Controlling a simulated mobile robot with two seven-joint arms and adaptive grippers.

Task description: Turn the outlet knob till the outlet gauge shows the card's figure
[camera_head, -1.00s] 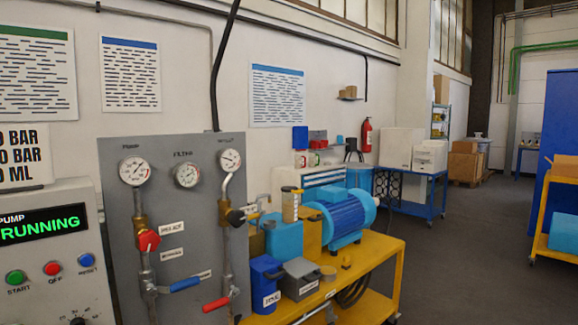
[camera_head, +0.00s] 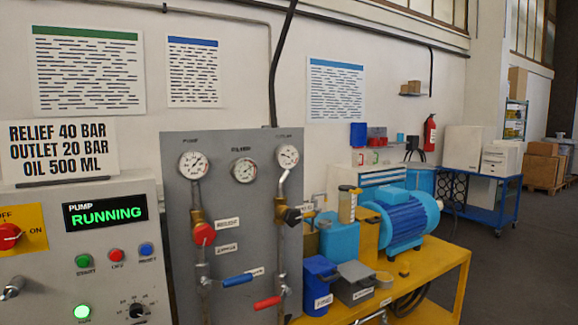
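The card (camera_head: 60,148) on top of the control box reads RELIEF 40 BAR, OUTLET 20 BAR, OIL 500 ML. The outlet gauge (camera_head: 287,156) is the rightmost of the three round gauges on the grey panel (camera_head: 240,215); its needle is too small to read surely. The black knob (camera_head: 292,215) on a brass valve below it appears to be the outlet knob. A red knob (camera_head: 204,234) sits on the left pipe beside a label that seems to read RELIEF. Neither of my grippers is in view.
The control box's display (camera_head: 104,213) reads PUMP RUNNING. Blue (camera_head: 238,280) and red (camera_head: 267,303) lever handles stick out low on the pipes.

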